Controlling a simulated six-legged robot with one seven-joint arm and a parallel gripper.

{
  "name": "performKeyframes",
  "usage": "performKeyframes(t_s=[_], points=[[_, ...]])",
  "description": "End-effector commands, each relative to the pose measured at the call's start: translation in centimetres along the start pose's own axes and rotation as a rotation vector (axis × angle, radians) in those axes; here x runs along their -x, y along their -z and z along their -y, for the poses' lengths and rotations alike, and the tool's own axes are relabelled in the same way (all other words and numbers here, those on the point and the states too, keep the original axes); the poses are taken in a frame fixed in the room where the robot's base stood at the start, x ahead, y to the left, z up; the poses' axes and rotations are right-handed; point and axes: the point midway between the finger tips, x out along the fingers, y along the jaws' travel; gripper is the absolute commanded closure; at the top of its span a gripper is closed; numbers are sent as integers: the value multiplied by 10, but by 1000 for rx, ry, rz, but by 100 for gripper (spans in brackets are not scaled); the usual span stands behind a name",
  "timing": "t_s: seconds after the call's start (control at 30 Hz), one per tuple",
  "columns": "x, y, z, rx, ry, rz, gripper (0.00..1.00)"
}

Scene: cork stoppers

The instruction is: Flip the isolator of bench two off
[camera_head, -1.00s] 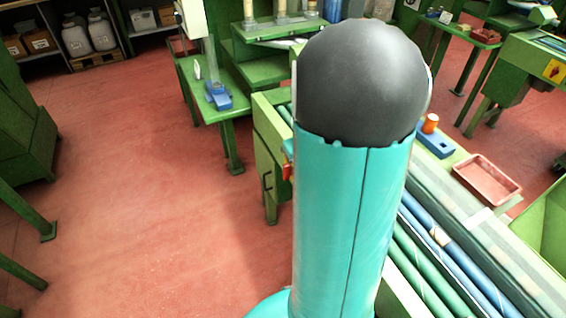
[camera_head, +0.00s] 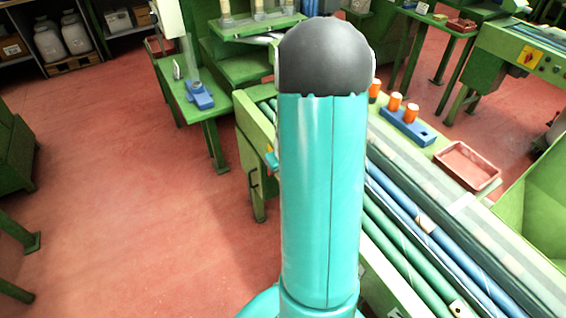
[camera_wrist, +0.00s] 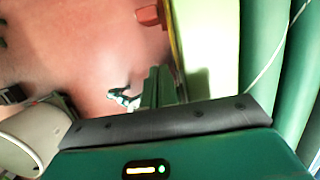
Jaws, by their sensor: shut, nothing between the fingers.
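A small red part (camera_head: 271,160) shows on the left end of the near green bench, beside my arm. In the wrist view a red block-like handle (camera_wrist: 148,15) stands out from a thin yellow edge (camera_wrist: 172,40) on the bench's side, seen edge-on. I cannot read which way it is turned. Another isolator, a yellow plate with a red knob (camera_head: 528,56), is on a bench at the far right. No bench number is legible. My gripper (camera_wrist: 160,74) is shut and empty, below the red handle in the wrist view and apart from it. The head view hides it behind my arm.
The near bench (camera_head: 247,170) carries long green and blue rollers. A blue block with orange stoppers (camera_head: 410,117) and a red tray (camera_head: 468,166) stand beyond. A small green table (camera_head: 205,107) is behind. Red floor on the left is clear.

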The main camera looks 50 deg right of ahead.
Motion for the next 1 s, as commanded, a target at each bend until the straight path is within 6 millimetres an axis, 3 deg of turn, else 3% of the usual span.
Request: performKeyframes(t_s=[0.1, 0.2, 0.4, 1.0], points=[[-18, -6, 0, 2, -1, 2, 100], [-20, -23, 0, 2, 0, 3, 100], [-23, -38, 0, 2, 0, 1, 100], [-22, -37, 1, 1, 1, -9, 100]])
